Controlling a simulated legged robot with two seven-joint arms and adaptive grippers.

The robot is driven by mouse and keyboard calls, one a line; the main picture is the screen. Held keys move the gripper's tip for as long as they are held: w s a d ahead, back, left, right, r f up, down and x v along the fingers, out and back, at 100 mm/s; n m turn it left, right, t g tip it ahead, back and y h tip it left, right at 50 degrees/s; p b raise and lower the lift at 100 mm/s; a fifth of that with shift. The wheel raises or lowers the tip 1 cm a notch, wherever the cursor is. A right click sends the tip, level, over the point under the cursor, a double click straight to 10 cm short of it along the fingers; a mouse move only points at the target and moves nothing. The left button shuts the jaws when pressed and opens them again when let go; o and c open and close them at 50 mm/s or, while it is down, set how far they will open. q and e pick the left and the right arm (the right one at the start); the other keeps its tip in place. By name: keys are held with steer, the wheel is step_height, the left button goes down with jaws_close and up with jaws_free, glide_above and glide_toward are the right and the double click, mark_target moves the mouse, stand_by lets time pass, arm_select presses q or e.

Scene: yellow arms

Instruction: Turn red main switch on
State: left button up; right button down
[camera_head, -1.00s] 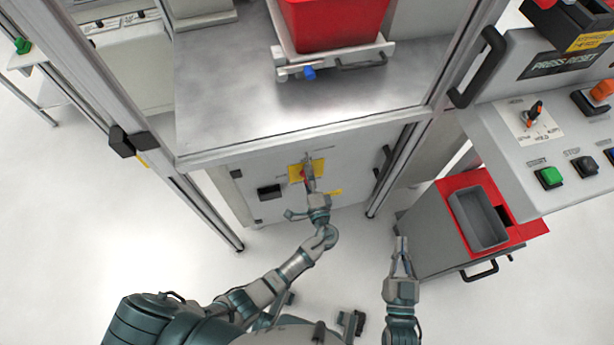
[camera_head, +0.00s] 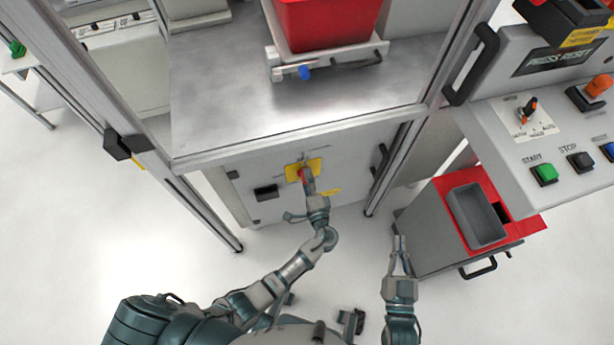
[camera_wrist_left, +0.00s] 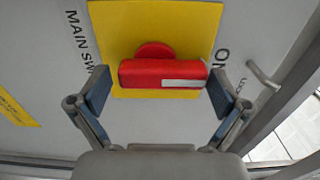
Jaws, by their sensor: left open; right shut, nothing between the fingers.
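The red main switch (camera_wrist_left: 160,73) sits on a yellow plate (camera_wrist_left: 200,20) on the light grey cabinet door. In the left wrist view its bar lies crosswise between my open left fingers, with a small white strip at its right end. Part of the "ON" lettering shows to the right of the plate. My left gripper (camera_wrist_left: 155,92) has one finger at each end of the bar; I cannot tell whether they touch it. In the head view the left gripper (camera_head: 308,184) partly hides the red switch (camera_head: 304,174). My right gripper (camera_head: 400,242) is shut and empty, away from the cabinet.
Above the cabinet is a metal worktop (camera_head: 240,110) with a red bin (camera_head: 325,22). A grey and red cart (camera_head: 430,230) stands right of the cabinet. A button console (camera_head: 550,140) is at the upper right.

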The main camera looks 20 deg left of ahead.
arm_select(q)
steer(key=v, duration=1.1)
steer(key=shift+s+d, duration=0.15)
steer(key=shift+d, duration=0.05)
steer(key=shift+f, duration=0.1)
